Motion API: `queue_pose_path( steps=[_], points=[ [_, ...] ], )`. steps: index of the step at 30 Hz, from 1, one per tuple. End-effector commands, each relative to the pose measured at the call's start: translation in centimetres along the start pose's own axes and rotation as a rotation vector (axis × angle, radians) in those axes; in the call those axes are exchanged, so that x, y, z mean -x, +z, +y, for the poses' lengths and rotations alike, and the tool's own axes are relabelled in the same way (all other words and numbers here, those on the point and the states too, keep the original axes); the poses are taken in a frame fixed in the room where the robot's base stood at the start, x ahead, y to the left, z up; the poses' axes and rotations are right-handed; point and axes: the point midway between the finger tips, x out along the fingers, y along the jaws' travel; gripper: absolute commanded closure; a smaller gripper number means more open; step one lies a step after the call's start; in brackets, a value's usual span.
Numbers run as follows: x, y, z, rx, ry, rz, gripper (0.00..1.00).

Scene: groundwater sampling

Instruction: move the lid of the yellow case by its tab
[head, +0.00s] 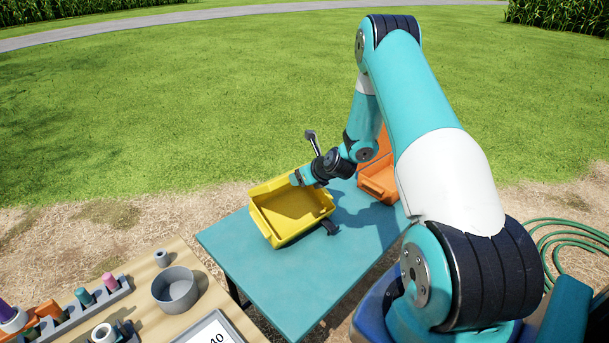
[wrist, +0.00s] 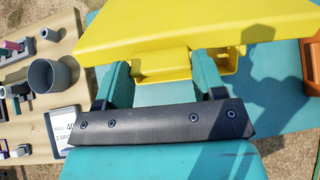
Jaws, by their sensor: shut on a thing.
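The yellow case (head: 284,238) sits on the teal table with its inside facing up and open to view in the head view. Its lid (head: 270,186) is raised along the far side; in the wrist view the lid (wrist: 200,28) is a broad yellow panel across the top. The yellow tab (wrist: 160,65) lies between the two teal fingers of my gripper (wrist: 164,78). My gripper (head: 297,178) is shut on the tab at the case's far edge. The exact finger contact is partly hidden.
An orange case (head: 376,183) stands right of the yellow case, partly behind my arm. A black handle (head: 329,227) is at the yellow case's near right side. The teal table (head: 270,280) is clear in front. A wooden bench (head: 150,268) with a grey cup (head: 175,290) is at left.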

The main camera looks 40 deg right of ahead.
Motion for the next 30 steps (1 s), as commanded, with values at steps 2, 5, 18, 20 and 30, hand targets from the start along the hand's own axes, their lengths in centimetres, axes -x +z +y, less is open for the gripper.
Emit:
queue_pose_path(
  steps=[2, 5, 18, 20, 30],
  points=[
    [0.03, 0.09, -0.10, -0.001, -0.002, -0.003, 0.79],
    [0.04, 0.07, -0.14, -0.001, -0.002, -0.002, 0.79],
    [0.06, 0.01, -0.20, -0.002, -0.003, -0.001, 0.18],
    [0.06, 0.00, -0.19, -0.002, -0.003, -0.001, 0.11],
    [0.47, -0.08, -0.21, -0.002, -0.003, 0.000, 0.11]
  ],
)
